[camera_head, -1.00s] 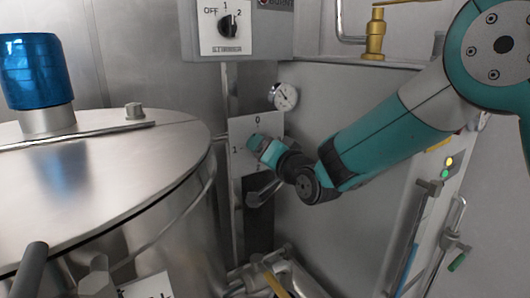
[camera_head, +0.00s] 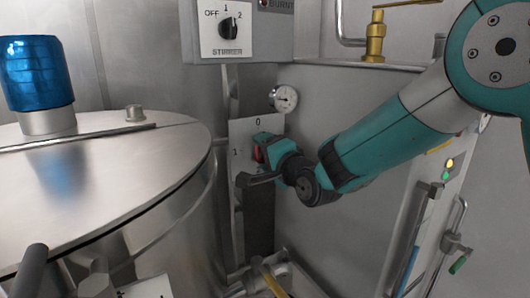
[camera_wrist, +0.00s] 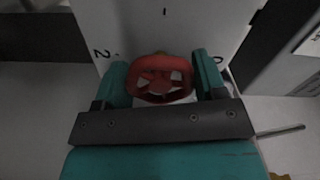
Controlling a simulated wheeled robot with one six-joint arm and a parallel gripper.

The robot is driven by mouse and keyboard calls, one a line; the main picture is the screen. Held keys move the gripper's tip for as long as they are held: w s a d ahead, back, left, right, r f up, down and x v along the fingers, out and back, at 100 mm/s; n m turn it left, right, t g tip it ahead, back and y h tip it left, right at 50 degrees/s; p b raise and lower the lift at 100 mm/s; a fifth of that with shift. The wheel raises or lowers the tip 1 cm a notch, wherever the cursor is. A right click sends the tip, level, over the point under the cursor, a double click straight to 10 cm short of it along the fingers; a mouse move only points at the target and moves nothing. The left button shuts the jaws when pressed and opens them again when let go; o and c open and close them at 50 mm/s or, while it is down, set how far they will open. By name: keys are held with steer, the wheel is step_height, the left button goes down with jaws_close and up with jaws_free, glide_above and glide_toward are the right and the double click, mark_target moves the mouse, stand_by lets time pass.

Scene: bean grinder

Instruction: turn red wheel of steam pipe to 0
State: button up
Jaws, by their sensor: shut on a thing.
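The red wheel (camera_wrist: 160,78) sits on a white plate (camera_wrist: 215,18) in the wrist view. The plate shows a 2 left of the wheel and part of a 0 at its right, with a mark above. A small yellowish spot shows at the wheel's upper edge. My gripper (camera_wrist: 163,75) is shut on the wheel, one teal finger on each side. In the head view my gripper (camera_head: 262,147) is at the plate (camera_head: 240,132), below the 0 and right of the 1. I cannot tell exactly which number the wheel points to.
A large steel vessel (camera_head: 110,190) with a blue cap (camera_head: 37,72) stands at the left. A stirrer switch box (camera_head: 240,28) is above the plate, and a round gauge (camera_head: 284,98) is at its upper right. Pipes (camera_head: 265,275) run below.

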steer(key=shift+f, duration=0.1)
stand_by(0.3)
steer(key=o, duration=0.9)
steer(key=shift+s+d, duration=0.1)
steer(key=b+v, duration=0.3)
steer(key=v, duration=1.4)
steer(key=shift+s+d+b, duration=0.15)
steer(key=shift+b, duration=0.15)
